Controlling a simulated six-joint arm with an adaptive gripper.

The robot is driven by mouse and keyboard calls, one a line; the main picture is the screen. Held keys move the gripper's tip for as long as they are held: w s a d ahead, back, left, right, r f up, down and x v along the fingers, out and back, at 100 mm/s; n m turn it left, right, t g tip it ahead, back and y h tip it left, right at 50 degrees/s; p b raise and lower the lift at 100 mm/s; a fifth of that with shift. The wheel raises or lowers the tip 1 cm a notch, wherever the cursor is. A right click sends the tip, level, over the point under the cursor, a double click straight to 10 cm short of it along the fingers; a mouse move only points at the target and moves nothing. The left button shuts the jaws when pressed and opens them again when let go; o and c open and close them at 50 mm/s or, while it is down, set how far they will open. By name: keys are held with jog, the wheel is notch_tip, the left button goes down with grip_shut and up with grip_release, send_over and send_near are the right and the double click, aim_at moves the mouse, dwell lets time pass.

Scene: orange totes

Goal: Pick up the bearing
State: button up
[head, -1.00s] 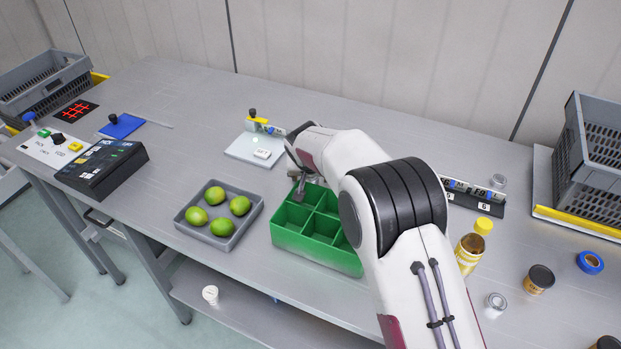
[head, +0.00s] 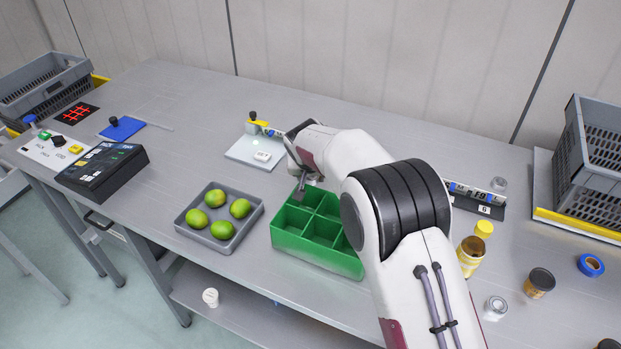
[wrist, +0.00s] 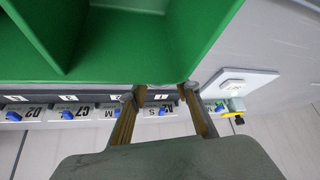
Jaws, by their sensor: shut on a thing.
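My gripper (head: 302,192) is at the back left edge of the green divided bin (head: 318,262). In the wrist view its two fingers (wrist: 164,93) stand apart beside the bin's green wall (wrist: 130,62). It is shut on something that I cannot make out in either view.
A grey tray of limes (head: 220,241) is left of the bin. A white plate (head: 252,154) lies behind. The label rack (head: 478,204) is right of my arm. Jars (head: 539,284), blue tape (head: 591,264) and a grey crate (head: 592,150) stand at the right.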

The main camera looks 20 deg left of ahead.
aim_at(311, 179)
notch_tip(311, 179, up, 9)
dwell(0.5)
jog(key=shift+w+d, duration=0.1)
dwell(0.4)
jog(key=w+d+r+m, duration=0.1)
jog(key=w+d+r, duration=0.2)
jog(key=d, duration=0.7)
jog(key=s+d+f+n, duration=0.1)
jog(key=s+d+f, duration=0.2)
jog(key=d, duration=0.3)
jog(key=shift+s+n, duration=0.2)
jog(key=shift+n, duration=0.1)
jog(key=shift+w, duration=0.1)
jog(key=shift+r+n, duration=0.1)
jog(key=shift+n, duration=0.2)
